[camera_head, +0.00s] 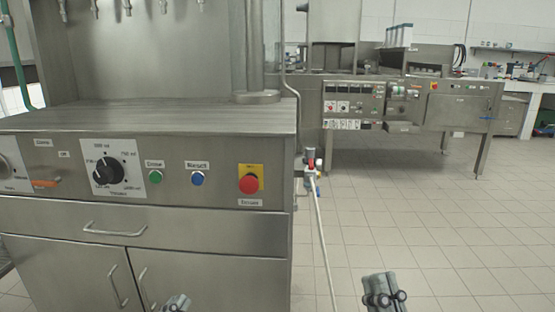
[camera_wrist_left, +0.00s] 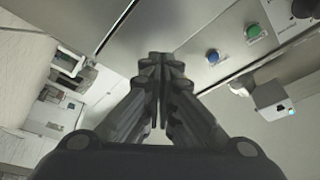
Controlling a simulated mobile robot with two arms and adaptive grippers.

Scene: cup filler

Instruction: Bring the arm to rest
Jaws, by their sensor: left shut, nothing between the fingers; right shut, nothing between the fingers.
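My left gripper (camera_head: 176,303) shows only as a small tip at the bottom edge of the head view, in front of the cabinet doors of the steel filling machine. In the left wrist view its fingers (camera_wrist_left: 160,62) are shut together and empty, with the machine's front behind them. My right gripper (camera_head: 384,290) is at the bottom of the head view, to the right of the machine over the tiled floor. It is shut with nothing in it. Most of both arms is out of view.
The filling machine's front has a black dial (camera_head: 109,170), a green button (camera_head: 155,177), a blue button (camera_head: 197,179) and a red emergency button (camera_head: 249,184). A pale hose (camera_head: 323,240) runs down its right side. Another steel machine (camera_head: 400,103) stands behind. The floor (camera_head: 450,240) at right is clear.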

